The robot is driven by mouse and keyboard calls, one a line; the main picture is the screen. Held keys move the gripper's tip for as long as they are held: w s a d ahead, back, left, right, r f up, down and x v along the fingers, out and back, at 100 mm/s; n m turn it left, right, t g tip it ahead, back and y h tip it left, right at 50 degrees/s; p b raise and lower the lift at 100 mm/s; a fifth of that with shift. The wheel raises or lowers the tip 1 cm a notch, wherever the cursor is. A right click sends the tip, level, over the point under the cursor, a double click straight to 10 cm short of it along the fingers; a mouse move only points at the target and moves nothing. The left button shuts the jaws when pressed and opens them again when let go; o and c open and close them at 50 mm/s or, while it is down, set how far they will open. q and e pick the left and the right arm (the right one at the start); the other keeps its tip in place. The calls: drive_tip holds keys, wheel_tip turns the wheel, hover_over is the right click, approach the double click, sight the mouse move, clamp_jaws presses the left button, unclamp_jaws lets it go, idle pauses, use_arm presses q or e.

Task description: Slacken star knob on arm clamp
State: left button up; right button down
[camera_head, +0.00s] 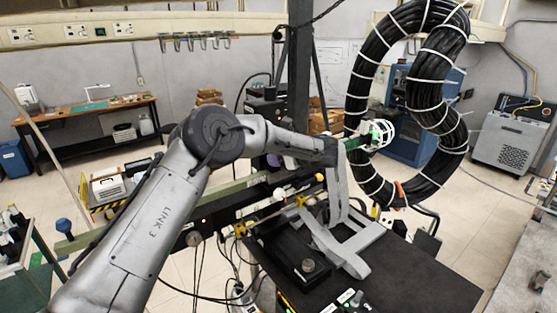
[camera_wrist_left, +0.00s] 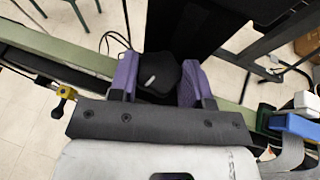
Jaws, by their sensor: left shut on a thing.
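In the left wrist view my left gripper (camera_wrist_left: 157,78) has its two purple fingers on either side of a black knob (camera_wrist_left: 160,72) with a small white mark. It is shut on this knob, which sits against a dark upright post (camera_wrist_left: 187,28). The knob's lower edge is hidden behind the gripper body, and its lobes are hard to make out. In the head view my left arm reaches from the lower left toward the centre; its fingers and the held knob cannot be made out there. My right gripper is in neither view.
A pale green rail (camera_wrist_left: 60,50) runs beside the fingers. A thick black cable loop (camera_head: 358,92) with white ties hangs at the right. Grey flat straps (camera_head: 345,250) lie over a black table (camera_head: 420,280). A wooden bench (camera_head: 85,110) stands at the back left.

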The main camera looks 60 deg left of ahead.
use_arm(q)
drive_tip(key=shift+w+n+g+h, duration=0.15)
drive_tip(key=shift+n+g+h, duration=0.45)
drive_tip(key=shift+n+g, duration=0.7)
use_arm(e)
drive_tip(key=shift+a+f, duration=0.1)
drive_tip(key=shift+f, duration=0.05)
use_arm(q)
drive_tip(key=shift+a, duration=0.1)
drive_tip(key=shift+g, duration=0.3)
drive_tip(key=o, duration=0.6)
drive_tip(key=shift+n, duration=0.3)
drive_tip(key=shift+o, duration=0.2)
drive_tip(key=shift+r, duration=0.1)
